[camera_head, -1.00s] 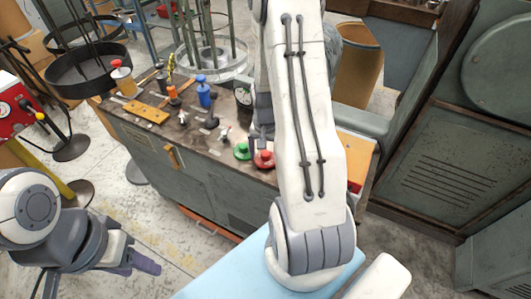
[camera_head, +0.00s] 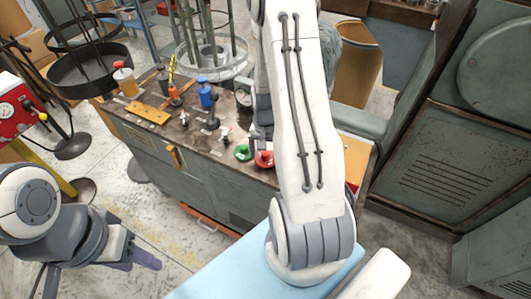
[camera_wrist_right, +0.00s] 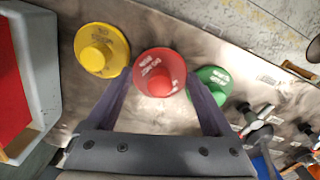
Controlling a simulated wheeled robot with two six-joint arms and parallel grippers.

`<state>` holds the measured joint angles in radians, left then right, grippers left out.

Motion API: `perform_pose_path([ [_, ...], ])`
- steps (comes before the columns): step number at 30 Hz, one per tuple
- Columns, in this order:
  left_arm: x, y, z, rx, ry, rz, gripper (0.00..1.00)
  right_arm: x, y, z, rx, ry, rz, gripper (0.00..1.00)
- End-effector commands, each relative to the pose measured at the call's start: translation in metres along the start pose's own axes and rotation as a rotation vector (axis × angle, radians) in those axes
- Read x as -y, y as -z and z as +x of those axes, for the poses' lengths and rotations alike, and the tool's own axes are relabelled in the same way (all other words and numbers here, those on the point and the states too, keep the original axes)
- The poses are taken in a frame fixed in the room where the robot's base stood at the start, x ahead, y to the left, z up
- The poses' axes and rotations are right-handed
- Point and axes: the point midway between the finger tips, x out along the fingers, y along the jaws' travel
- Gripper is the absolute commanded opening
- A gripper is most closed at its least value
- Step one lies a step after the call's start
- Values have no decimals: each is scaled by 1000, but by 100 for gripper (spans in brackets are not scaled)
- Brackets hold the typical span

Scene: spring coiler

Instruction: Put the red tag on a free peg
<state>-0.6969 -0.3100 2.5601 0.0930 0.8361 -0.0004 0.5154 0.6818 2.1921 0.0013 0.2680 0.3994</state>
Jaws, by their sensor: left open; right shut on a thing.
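The red tag (camera_wrist_right: 158,75), a round disc with a knob and lettering, sits between the two fingers of my right gripper (camera_wrist_right: 160,102) in the right wrist view. The gripper is shut on it. In the head view the tag (camera_head: 264,159) shows at the bench's front edge, below the right gripper (camera_head: 262,132), which my arm partly hides. I cannot tell whether the tag touches the bench. A green tag (camera_wrist_right: 209,88) is close on its right and a yellow tag (camera_wrist_right: 101,48) on its left. My left gripper (camera_head: 145,261) is open and empty, away from the bench. I cannot make out a free peg.
The metal bench top (camera_head: 190,135) holds a blue-topped item (camera_head: 206,94), an orange plate (camera_head: 147,115) and small handles (camera_wrist_right: 256,122). A grey-rimmed container with a red interior (camera_wrist_right: 45,100) lies left in the wrist view. A green cabinet (camera_head: 440,150) stands right.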

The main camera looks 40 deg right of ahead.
Motion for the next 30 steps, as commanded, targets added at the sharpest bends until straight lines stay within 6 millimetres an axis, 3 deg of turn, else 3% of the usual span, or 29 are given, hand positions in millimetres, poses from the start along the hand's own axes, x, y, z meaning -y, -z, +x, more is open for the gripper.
perform_pose_path([
  [30,0,0,5,0,0,0,50,0,0,8,0,0,0,31],
])
